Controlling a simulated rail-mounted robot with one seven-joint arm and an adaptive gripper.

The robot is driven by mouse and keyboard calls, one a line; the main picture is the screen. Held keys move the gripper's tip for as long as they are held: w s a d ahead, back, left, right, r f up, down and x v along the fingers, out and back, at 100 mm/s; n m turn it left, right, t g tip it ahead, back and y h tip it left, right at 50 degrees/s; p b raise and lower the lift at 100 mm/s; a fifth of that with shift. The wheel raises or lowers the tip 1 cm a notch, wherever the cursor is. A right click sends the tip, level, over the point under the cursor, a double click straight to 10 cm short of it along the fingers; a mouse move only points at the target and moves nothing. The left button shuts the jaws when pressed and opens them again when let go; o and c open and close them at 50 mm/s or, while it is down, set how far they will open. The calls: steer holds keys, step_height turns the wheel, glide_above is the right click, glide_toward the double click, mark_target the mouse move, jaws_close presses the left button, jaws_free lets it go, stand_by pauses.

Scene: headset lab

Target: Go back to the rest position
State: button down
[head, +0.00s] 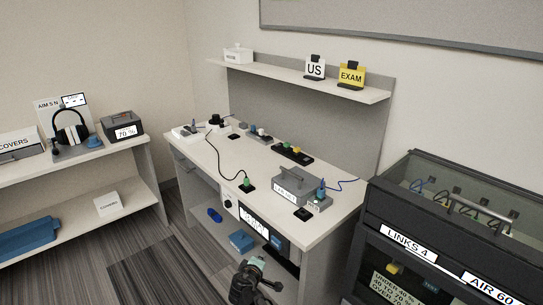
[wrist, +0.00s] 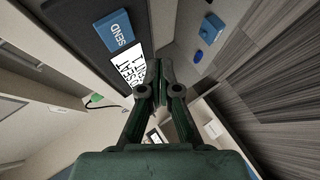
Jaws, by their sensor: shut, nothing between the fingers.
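My gripper (wrist: 158,72) shows in the wrist view with its two dark fingers together and nothing between them. Beyond the fingertips, the wrist view shows a white label with black text (wrist: 122,62) and a blue box marked SEND (wrist: 115,31). In the head view, a dark part of my arm (head: 248,284) stands at the bottom middle, in front of the workbench (head: 215,155). The fingertips cannot be made out clearly there.
A grey lidded box (head: 296,187), a green plug (head: 246,186) and cables are on the workbench. A blue box (head: 241,241) is on its lower shelf. A black glass-topped cabinet (head: 440,225) stands at right, a side table with headphones (head: 72,132) at left. Striped floor is clear between.

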steer(key=s+d+f+m+g+h, duration=0.2)
steer(key=s+d+f+m+g, duration=0.2)
steer(key=s+d+f+g, duration=0.65)
steer(key=s+d+f+m+g+y, duration=0.1)
steer(key=s+f, duration=0.4)
steer(key=s, duration=0.7)
steer(key=s+d+f+m+g+y+p, duration=0.1)
steer(key=s+d+f+m+g, duration=0.3)
steer(key=s, duration=0.8)
steer(key=s+d+f+m+g+y+p, duration=0.1)
steer(key=s+d+f+m+g+y, duration=0.1)
steer(key=s+d+f, duration=0.3)
steer(key=s+f+m+g, duration=0.1)
steer(key=s+f, duration=0.2)
steer(key=s, duration=0.4)
steer(key=shift+y, duration=0.4)
